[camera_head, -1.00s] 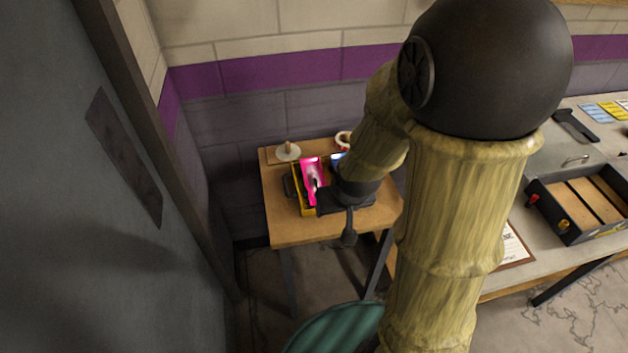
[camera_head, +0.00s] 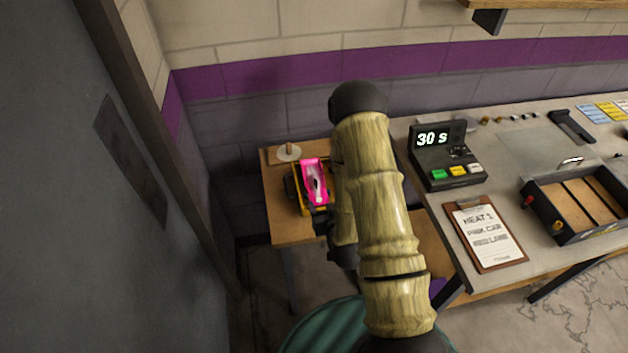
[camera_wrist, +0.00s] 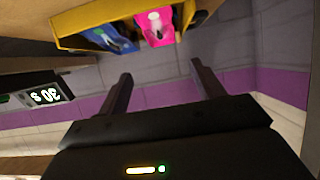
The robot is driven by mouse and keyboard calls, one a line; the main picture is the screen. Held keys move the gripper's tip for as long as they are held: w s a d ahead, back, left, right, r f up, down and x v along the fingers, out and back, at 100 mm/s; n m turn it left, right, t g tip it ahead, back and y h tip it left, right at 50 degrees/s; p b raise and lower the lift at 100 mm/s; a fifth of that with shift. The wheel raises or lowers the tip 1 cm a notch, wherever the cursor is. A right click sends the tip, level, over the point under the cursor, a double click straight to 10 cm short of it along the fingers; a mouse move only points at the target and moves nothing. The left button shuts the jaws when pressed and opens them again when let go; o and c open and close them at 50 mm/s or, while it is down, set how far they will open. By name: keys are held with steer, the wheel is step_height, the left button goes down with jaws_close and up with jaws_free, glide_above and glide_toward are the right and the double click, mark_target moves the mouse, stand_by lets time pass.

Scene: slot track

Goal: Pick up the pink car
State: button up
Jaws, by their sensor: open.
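The pink car (camera_head: 316,184) sits in a yellow-edged tray (camera_head: 299,196) on a small wooden table in the head view. In the wrist view, which is upside down, the pink car (camera_wrist: 157,26) shows at the top edge beside a blue car (camera_wrist: 108,38), both in the yellow tray (camera_wrist: 85,16). My gripper (camera_wrist: 165,82) is open, with nothing between its two dark fingers. It is apart from the pink car. In the head view my arm covers the right part of the tray and hides the blue car.
The small table (camera_head: 284,230) stands in the corner by a grey wall or door. A white disc with a peg (camera_head: 288,152) sits at its back. To the right is a bench with a timer reading 30 s (camera_head: 447,155), a clipboard (camera_head: 486,234) and a dark box (camera_head: 580,203).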

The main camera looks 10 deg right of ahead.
steer(key=shift+s, duration=0.1)
stand_by(0.3)
steer(key=b+x, duration=0.4)
steer(key=b, duration=0.6)
steer(key=shift+w+f, duration=0.3)
steer(key=shift+w+b, duration=0.1)
steer(key=shift+b, duration=0.4)
steer(key=p, duration=0.2)
glide_toward(315, 178)
steer(key=x, duration=0.3)
steer(key=shift+w+f, duration=0.1)
steer(key=shift+w, duration=0.2)
steer(key=shift+w+f, duration=0.2)
steer(key=shift+w, duration=0.15)
